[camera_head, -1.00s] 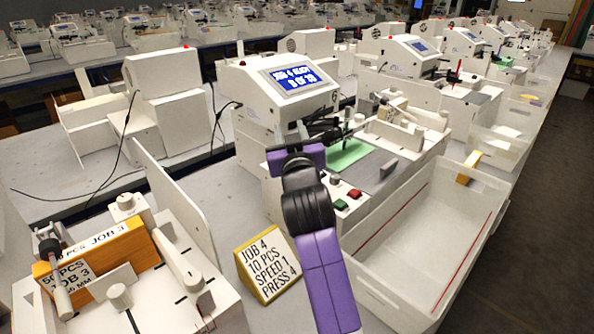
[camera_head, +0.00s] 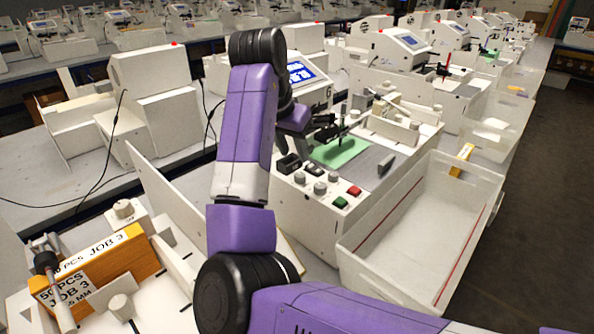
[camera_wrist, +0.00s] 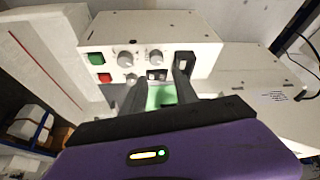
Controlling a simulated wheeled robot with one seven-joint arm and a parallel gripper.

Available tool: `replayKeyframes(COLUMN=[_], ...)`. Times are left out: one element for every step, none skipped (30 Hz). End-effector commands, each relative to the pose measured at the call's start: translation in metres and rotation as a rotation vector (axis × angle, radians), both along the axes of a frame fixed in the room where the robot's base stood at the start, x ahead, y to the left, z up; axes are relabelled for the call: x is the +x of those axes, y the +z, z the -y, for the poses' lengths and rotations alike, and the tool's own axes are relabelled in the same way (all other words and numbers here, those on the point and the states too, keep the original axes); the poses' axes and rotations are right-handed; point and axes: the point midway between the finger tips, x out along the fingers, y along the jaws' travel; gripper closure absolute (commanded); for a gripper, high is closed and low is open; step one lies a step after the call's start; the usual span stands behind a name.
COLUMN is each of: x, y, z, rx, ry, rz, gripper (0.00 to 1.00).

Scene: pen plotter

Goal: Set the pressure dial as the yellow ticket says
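The machine's front panel carries several round grey knobs (camera_head: 319,188), also in the wrist view (camera_wrist: 127,59); their labels and settings are too small to read, so I cannot tell which is the pressure dial. Beside them are a green button (camera_wrist: 95,58) and a red button (camera_wrist: 104,77). My gripper (camera_wrist: 157,84) is open, its two dark fingers apart in front of the panel and hiding part of it. I see nothing held. In the head view, the yellow ticket is almost wholly hidden behind my arm; earlier it read JOB 4, 10 PCS, SPEED 1, PRESS 4.
The machine's screen (camera_head: 299,72) is partly covered by my arm. A green sheet (camera_head: 340,151) lies on the machine bed. An empty white bin (camera_head: 375,285) stands to the right. An orange block marked JOB 3 (camera_head: 95,268) sits in a white fixture at the left.

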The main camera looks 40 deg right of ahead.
Motion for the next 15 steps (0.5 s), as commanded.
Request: replayKeyframes(x=[-0.003, -0.005, -0.005, -0.006, -0.005, -0.005, -0.004, -0.004, -0.003, -0.003, -0.003, -0.002, -0.001, -0.001, 0.0], y=[-0.002, -0.003, -0.006, -0.008, -0.01, -0.014, -0.017, -0.021, -0.027, -0.032, -0.036, -0.042, -0.046, -0.05, -0.055], z=[-0.003, -0.005, -0.006, -0.005, -0.004, -0.002, -0.001, 0.0, 0.003, 0.005, 0.006, 0.009, 0.011, 0.012, 0.014], rx=[0.017, 0.024, 0.032, 0.033, 0.034, 0.033, 0.032, 0.032, 0.032, 0.032, 0.032, 0.032, 0.03, 0.031, 0.032], ry=[-0.01, -0.014, -0.017, -0.019, -0.021, -0.021, -0.021, -0.02, -0.02, -0.02, -0.02, -0.021, -0.02, -0.02, -0.02], rz=[-0.01, -0.014, -0.017, -0.018, -0.017, -0.017, -0.016, -0.018, -0.017, -0.017, -0.017, -0.016, -0.015, -0.015, -0.016], gripper=[0.64, 0.64, 0.64, 0.64, 0.64, 0.64, 0.64, 0.64, 0.64, 0.64, 0.64, 0.64, 0.64, 0.64, 0.64])
